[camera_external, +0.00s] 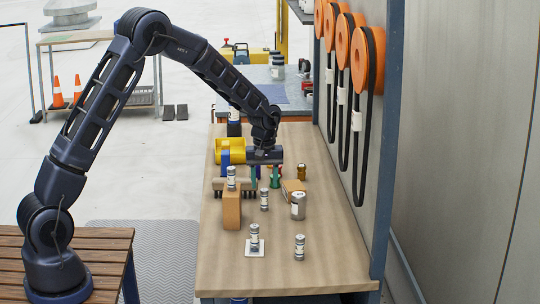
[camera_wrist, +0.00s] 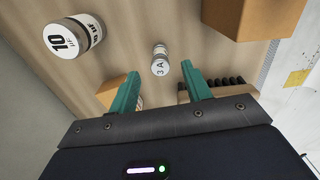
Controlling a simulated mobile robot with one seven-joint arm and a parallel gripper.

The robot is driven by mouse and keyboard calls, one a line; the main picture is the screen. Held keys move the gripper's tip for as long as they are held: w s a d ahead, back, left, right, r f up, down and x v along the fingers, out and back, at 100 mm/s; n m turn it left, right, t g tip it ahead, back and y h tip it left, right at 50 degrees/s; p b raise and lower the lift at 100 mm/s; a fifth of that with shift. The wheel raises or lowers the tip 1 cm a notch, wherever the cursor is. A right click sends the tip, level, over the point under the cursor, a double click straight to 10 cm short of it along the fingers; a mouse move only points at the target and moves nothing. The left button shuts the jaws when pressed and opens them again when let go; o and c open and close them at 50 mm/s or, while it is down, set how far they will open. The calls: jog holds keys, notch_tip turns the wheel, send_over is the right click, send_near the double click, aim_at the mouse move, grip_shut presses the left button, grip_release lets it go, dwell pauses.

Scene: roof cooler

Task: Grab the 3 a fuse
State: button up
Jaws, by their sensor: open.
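The 3 A fuse (camera_wrist: 160,61) is a small silver cylinder with a white label, standing on the wooden bench top in the wrist view. It appears to be the small cylinder (camera_external: 264,199) between the tall cardboard box and the larger can in the external view. My gripper (camera_wrist: 160,88) is open, its two green fingers apart with no fuse between them. The fuse lies beyond the fingertips, roughly centred between them in the wrist view. In the external view my gripper (camera_external: 264,180) is low over the bench, on the far side of the fuse.
A 10 uF can (camera_wrist: 75,34) also shows in the external view (camera_external: 298,206). A smaller box (camera_external: 292,187) and a brush (camera_wrist: 222,83) are near the fingers. Similar cylinders stand nearer the front (camera_external: 254,235), (camera_external: 299,247).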

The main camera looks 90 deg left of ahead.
aim_at(264, 189)
jog(key=shift+f, duration=3.3)
grip_shut()
jog(key=shift+r, duration=0.15)
